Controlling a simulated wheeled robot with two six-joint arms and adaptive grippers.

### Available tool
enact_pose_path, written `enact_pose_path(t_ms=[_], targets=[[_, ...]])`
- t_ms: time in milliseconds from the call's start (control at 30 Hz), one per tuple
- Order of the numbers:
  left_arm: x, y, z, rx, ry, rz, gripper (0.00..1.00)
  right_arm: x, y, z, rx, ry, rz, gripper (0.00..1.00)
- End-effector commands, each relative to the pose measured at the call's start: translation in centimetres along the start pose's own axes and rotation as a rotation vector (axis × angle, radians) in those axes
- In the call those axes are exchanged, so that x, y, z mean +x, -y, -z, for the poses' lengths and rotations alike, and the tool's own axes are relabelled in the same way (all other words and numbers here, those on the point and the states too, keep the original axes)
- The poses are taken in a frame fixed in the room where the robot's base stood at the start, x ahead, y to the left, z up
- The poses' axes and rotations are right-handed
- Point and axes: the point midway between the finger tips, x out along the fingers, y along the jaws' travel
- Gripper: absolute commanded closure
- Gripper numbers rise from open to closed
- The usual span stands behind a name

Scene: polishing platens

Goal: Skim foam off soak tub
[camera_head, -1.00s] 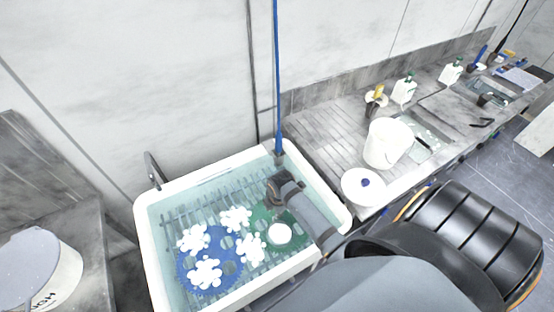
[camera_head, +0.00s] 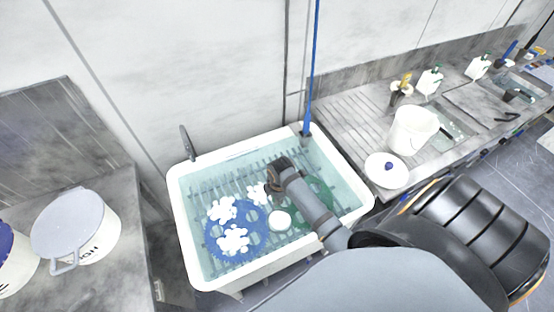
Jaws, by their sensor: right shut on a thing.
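The white soak tub (camera_head: 186,238) holds clear water over a slatted rack. White foam clumps float at its left (camera_head: 222,208), near its middle (camera_head: 258,194) and at its front left (camera_head: 232,241). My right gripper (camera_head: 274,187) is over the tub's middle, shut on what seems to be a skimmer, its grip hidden. The round white piece (camera_head: 279,221) just in front of the gripper appears to be the skimmer's head, low at the water. Any foam beneath it is hidden. My left gripper is not in view.
A blue disc (camera_head: 252,250) and a green disc (camera_head: 322,190) lie in the tub. A blue pole (camera_head: 313,60) stands at its back right corner. A white bucket (camera_head: 408,132) and a lid with blue knob (camera_head: 386,171) are on the right counter; lidded pails (camera_head: 88,235) stand left.

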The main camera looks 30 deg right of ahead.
Motion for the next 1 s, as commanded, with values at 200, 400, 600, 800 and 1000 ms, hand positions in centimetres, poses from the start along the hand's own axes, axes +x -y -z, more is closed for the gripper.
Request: enact_pose_path(t_ms=[200,400,600,800,1000], targets=[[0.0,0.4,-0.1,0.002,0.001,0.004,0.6,0.0,-0.3,0.0,0.005,0.001,-0.001,1.0],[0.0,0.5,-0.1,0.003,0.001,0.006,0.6,0.0,-0.3,0.0,0.005,0.001,-0.001,1.0],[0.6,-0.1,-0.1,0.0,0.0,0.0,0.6,0.4,-1.8,0.0,0.005,0.001,-0.003,1.0],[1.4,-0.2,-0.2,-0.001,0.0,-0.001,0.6,0.8,-4.1,0.0,0.005,0.001,-0.002,1.0],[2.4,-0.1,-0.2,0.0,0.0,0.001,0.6,1.2,-6.5,-0.1,0.005,0.001,-0.003,1.0]])
